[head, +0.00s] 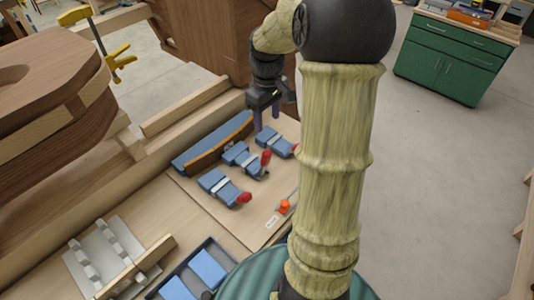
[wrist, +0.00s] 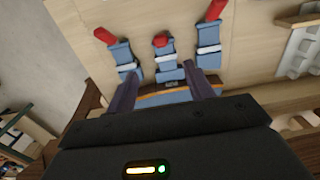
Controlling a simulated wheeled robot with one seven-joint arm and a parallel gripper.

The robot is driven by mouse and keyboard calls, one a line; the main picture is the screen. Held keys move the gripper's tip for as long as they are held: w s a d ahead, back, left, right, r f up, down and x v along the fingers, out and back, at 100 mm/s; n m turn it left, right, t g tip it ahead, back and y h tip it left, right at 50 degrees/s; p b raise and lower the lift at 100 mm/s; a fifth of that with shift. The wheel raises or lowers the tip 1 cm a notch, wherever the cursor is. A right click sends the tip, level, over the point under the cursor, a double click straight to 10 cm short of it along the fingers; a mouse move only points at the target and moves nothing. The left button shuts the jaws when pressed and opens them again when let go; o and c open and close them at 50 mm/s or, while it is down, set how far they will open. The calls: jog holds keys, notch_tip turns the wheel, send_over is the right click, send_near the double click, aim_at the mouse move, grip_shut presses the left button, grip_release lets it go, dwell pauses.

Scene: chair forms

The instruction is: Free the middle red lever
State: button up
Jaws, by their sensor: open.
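Three blue toggle clamps with red-tipped levers stand in a row on a wooden board. The middle red lever (head: 266,158) shows between the other two; its tip also shows in the wrist view (wrist: 160,40). There it looks shorter than its neighbours and appears to point more upward. The near clamp (head: 216,184) has its red tip low at the board side; the far clamp (head: 272,140) is partly hidden by my arm. My gripper (head: 266,116) is open above the far end of the row. In the wrist view its fingers (wrist: 161,74) straddle the middle clamp's blue body, with nothing held.
A blue curved block with a wooden strip (head: 213,146) lies behind the clamps. An orange piece (head: 285,206) sits near a small white label. A blue-lined tray (head: 208,268) and a light fixture plate (head: 104,256) are at the front left. A yellow clamp (head: 118,58) stands behind.

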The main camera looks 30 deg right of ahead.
aim_at(267, 159)
jog(key=shift+f, duration=0.15)
notch_tip(267, 159, down, 17)
jog(key=p, duration=0.3)
jog(key=shift+f, duration=0.15)
dwell(0.3)
grip_shut()
jog(key=shift+a, duration=0.1)
